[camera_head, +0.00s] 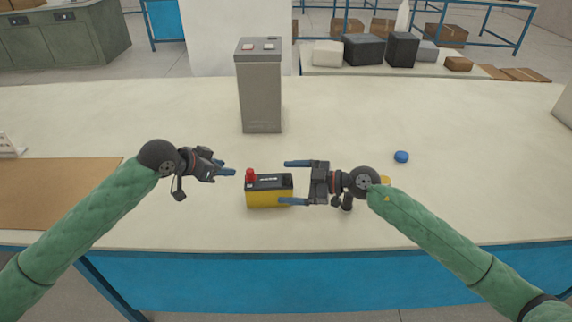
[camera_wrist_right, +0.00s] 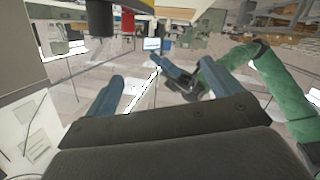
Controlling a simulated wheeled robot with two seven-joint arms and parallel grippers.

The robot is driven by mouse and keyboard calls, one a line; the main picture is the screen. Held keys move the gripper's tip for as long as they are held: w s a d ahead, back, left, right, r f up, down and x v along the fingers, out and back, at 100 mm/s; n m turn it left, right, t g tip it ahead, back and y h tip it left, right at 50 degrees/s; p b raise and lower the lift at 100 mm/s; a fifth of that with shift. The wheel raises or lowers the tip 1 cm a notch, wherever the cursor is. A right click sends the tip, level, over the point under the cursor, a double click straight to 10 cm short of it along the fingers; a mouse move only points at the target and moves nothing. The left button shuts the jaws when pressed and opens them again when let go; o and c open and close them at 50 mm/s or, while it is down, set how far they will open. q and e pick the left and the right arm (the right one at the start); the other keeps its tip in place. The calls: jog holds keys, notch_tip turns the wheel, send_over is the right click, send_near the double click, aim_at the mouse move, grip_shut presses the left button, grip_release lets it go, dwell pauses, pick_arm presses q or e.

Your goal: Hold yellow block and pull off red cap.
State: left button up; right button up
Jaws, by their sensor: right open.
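The yellow block (camera_head: 268,197) is a battery-like box with a black top, upright on the pale table. The red cap (camera_head: 250,175) sits on the left end of its top. My right gripper (camera_head: 296,182) is open at the block's right end, its near finger overlapping the block's lower right edge in the head view. My left gripper (camera_head: 229,170) is left of the block, apart from the red cap; its finger gap is unclear. In the right wrist view, my right gripper's blue fingers (camera_wrist_right: 142,80) are spread, and the red cap (camera_wrist_right: 127,22) shows near the top edge.
A tall grey block (camera_head: 260,95) with two light pads on top stands behind the battery. A blue disc (camera_head: 401,157) lies to the right; a yellow item (camera_head: 385,180) is partly hidden by my right wrist. A brown mat (camera_head: 60,195) lies at left.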

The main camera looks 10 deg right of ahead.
jog(key=w+d+r+n+t, duration=0.1)
jog(key=w+d+r, duration=0.1)
jog(key=w+r, duration=0.35)
jog(key=w+d+r+t, duration=0.2)
jog(key=w+r, duration=0.1)
jog(key=r, duration=0.6)
jog(key=w+d+r+n+t, duration=0.1)
jog(key=w+d+r, duration=0.1)
jog(key=w+r, duration=0.45)
jog(key=s+a+f+n+g+h, duration=0.1)
jog(key=s+a+f+g+h, duration=0.15)
jog(key=a, duration=0.35)
jog(key=g+h, duration=0.8)
jog(key=h, duration=0.4)
send_over(286, 183)
jog(key=w, duration=0.3)
jog(key=shift+t+y, duration=0.25)
notch_tip(286, 183, down, 19)
jog(key=shift+a+f, duration=0.15)
jog(key=shift+s+d+f+m+h, duration=0.15)
jog(key=shift+d+f+m+h, duration=0.15)
jog(key=shift+d+h, duration=0.1)
jog(key=shift+f, duration=3.8)
